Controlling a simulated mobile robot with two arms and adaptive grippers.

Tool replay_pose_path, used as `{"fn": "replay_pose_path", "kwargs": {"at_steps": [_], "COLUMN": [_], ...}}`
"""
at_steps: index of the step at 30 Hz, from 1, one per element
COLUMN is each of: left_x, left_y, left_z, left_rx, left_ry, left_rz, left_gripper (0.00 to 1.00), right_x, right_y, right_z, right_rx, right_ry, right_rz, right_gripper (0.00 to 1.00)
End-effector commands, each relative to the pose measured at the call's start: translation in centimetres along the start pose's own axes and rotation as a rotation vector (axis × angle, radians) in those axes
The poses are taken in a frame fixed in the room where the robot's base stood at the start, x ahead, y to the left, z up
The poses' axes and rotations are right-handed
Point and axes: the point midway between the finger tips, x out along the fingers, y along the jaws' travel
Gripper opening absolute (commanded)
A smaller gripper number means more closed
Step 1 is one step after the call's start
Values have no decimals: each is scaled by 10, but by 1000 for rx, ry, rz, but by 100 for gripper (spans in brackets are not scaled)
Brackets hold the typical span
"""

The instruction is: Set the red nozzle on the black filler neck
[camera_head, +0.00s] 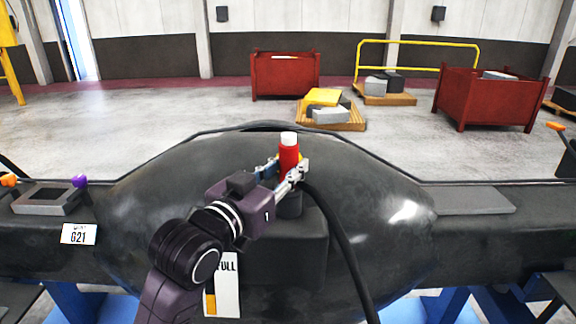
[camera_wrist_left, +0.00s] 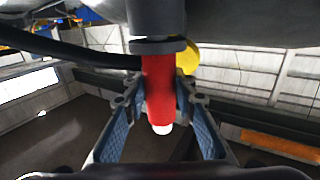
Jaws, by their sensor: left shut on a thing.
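The red nozzle (camera_head: 289,157) stands roughly upright with its white end up, over the black filler neck (camera_head: 289,206) in the head view. My left gripper (camera_head: 284,173) is shut around the nozzle, with a finger on each side. In the left wrist view the red nozzle (camera_wrist_left: 160,82) lies between the fingers of my left gripper (camera_wrist_left: 160,100), and its red body meets the collar of the filler neck (camera_wrist_left: 157,46). I cannot tell whether it touches or is fully seated. A yellow round part (camera_wrist_left: 187,58) shows beside the nozzle. My right gripper is out of view.
A black hose (camera_head: 341,235) curves down to the right of the neck, over the large dark casting (camera_head: 385,215). A grey tray (camera_head: 48,201) sits at the left and a flat grey plate (camera_head: 470,201) at the right. Red bins (camera_head: 284,77) and pallets stand far behind.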

Motion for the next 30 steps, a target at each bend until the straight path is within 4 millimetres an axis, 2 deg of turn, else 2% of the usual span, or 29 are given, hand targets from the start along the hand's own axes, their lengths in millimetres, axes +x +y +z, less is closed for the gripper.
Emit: {"fn": "replay_pose_path", "kwargs": {"at_steps": [5,6,11,22,30], "left_x": [0,0,0,-5,-45], "left_y": [0,0,0,0,0], "left_z": [3,3,3,6,5], "left_rx": [1,1,0,0,1], "left_ry": [4,5,4,-2,0], "left_rz": [0,0,0,0,0], "left_gripper": [8,27,45,45,45], "right_x": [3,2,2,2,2], "right_y": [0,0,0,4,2], "right_z": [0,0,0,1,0], "right_rx": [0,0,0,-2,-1], "right_ry": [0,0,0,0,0], "right_rz": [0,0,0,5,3], "right_gripper": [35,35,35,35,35]}}
